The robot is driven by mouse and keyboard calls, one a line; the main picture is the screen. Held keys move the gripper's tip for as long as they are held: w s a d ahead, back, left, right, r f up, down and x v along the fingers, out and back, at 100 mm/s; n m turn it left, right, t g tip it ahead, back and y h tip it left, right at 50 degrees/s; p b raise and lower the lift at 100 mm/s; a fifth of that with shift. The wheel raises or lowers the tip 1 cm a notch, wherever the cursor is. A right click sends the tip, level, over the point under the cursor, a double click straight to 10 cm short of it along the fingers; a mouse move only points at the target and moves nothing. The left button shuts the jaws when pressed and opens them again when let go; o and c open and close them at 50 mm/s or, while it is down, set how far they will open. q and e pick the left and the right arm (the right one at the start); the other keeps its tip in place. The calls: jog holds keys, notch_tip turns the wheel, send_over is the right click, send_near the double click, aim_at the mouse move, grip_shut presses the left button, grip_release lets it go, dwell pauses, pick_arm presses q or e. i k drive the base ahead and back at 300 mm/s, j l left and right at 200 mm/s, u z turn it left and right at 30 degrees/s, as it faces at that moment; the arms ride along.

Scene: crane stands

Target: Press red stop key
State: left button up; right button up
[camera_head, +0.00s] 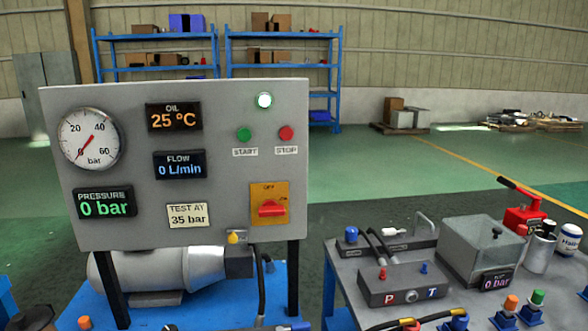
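The red stop key (286,133) is a round button near the upper right of the grey control panel (225,210), above a label reading STOP. The green start key (244,134) is just left of it, above a START label. A lit white lamp (264,100) sits above and between them. The stop key is in plain sight, with nothing in front of it. I cannot tell whether it is pressed in. Neither of my grippers is in this view.
A red rotary switch on a yellow plate (268,208) is below the keys. Displays read 25 °C, 0 L/min and 0 bar. A workbench (350,268) at right holds a P/T block (404,283), a clear tank (480,250) and fittings. Floor behind is open.

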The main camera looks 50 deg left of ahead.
aim_at(285, 134)
jog(key=u, duration=2.1)
